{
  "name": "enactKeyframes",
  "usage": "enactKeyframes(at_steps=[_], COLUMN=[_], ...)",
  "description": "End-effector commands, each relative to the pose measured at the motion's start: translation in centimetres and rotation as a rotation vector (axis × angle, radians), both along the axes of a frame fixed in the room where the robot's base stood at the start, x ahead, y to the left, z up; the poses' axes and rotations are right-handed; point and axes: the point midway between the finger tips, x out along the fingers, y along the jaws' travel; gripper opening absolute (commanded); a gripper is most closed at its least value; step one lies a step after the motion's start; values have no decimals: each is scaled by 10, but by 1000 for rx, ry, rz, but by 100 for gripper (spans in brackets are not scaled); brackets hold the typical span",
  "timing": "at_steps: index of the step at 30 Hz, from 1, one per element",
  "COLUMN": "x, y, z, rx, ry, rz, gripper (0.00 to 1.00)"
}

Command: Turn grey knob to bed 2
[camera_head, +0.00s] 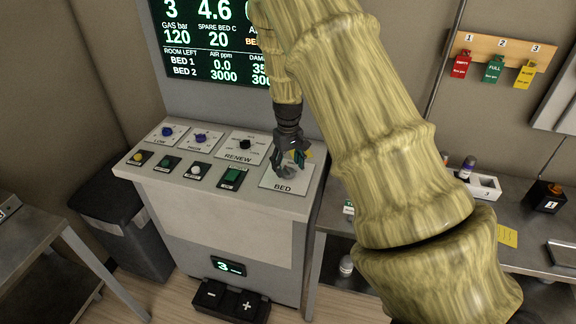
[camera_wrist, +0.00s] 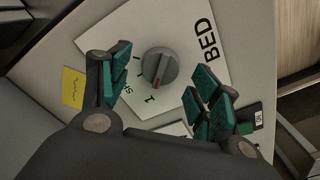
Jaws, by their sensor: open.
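The grey knob (camera_wrist: 159,67) sits on a white plate (camera_wrist: 195,28) marked BED. Other markings left of the knob are partly unreadable. My gripper (camera_wrist: 160,88) is open, with its green-padded fingers on either side of the knob and apart from it. In the head view my gripper (camera_head: 291,168) is over the BED plate (camera_head: 270,183) at the right end of the console, and it largely hides the knob.
The console (camera_head: 220,200) carries blue and black knobs and several buttons to the left. A yellow note (camera_wrist: 73,87) lies beside the plate. A screen (camera_head: 215,40) stands behind. My arm hides part of the right-hand bench (camera_head: 500,225).

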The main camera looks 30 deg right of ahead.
Motion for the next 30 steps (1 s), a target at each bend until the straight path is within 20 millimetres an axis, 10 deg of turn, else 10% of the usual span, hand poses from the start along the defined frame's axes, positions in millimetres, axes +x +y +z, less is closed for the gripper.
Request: enactKeyframes(at_steps=[17,25,30], x=[0,0,0], y=[0,0,0], z=[-18,-18,-18], rx=[0,0,0], ry=[0,0,0], rz=[0,0,-2], gripper=[63,17,16])
